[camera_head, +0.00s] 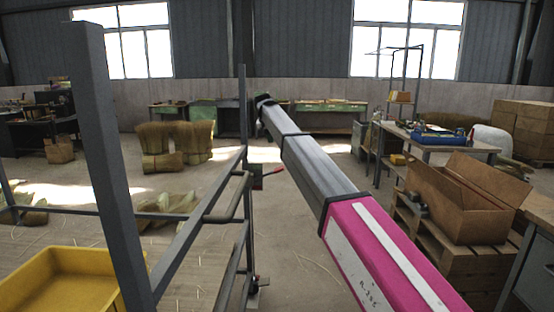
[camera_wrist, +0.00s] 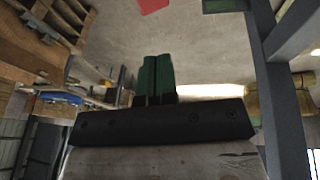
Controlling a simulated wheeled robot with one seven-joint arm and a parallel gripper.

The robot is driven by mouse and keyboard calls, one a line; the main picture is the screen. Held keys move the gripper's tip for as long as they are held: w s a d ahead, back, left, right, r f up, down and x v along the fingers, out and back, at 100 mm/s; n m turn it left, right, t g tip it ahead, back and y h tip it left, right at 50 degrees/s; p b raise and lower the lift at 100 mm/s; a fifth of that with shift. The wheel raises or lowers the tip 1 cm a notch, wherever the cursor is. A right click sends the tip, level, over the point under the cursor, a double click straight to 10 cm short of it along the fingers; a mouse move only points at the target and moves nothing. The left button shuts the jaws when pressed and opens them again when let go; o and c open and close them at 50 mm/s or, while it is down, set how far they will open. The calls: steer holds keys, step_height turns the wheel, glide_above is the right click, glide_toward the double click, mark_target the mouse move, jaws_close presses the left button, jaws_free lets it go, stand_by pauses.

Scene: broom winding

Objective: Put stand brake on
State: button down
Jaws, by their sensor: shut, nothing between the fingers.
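A grey metal stand (camera_head: 122,170) fills the left of the head view, with a tall post in front and rails running back. A short red-tipped lever (camera_head: 272,171) juts right from its far post; I take this to be the brake. My gripper (camera_head: 262,98) is at the far end of my outstretched arm, above the lever in the picture and apart from it. In the wrist view its green fingers (camera_wrist: 155,76) are together and empty. A red piece (camera_wrist: 153,5) shows at the top edge, cut off; I cannot tell whether it is the lever. A grey stand post (camera_wrist: 283,90) is at the right.
A yellow tray (camera_head: 60,280) sits at the lower left by the stand. An open cardboard box (camera_head: 450,200) rests on pallets at the right, near a workbench (camera_head: 440,140). Straw bundles (camera_head: 175,140) stand behind. Bare floor lies between stand and pallets.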

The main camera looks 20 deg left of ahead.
glide_toward(281, 168)
steer(key=w+a+f, duration=0.2)
steer(key=shift+w+a+f, duration=0.3)
steer(key=shift+a+f, duration=0.05)
steer(key=shift+f, duration=0.05)
steer(key=shift+w+d+f, duration=0.1)
steer(key=shift+d+f, duration=0.2)
steer(key=shift+f, duration=0.35)
steer(key=shift+w+d+f, duration=0.1)
steer(key=shift+d+f, duration=0.15)
steer(key=shift+f, duration=0.4)
steer(key=shift+w+d+f, duration=0.1)
steer(key=shift+d+f, duration=0.2)
steer(key=shift+f, duration=0.4)
steer(key=shift+d, duration=0.1)
steer(key=shift+w+d+f+y, duration=0.1)
steer(key=shift+d+f+y, duration=0.6)
steer(key=shift+f+y, duration=0.25)
step_height(281, 168, down, 11)
steer(key=d+m+g+y, duration=0.1)
steer(key=y, duration=0.4)
steer(key=shift+w+d, duration=0.2)
steer(key=shift+w, duration=0.05)
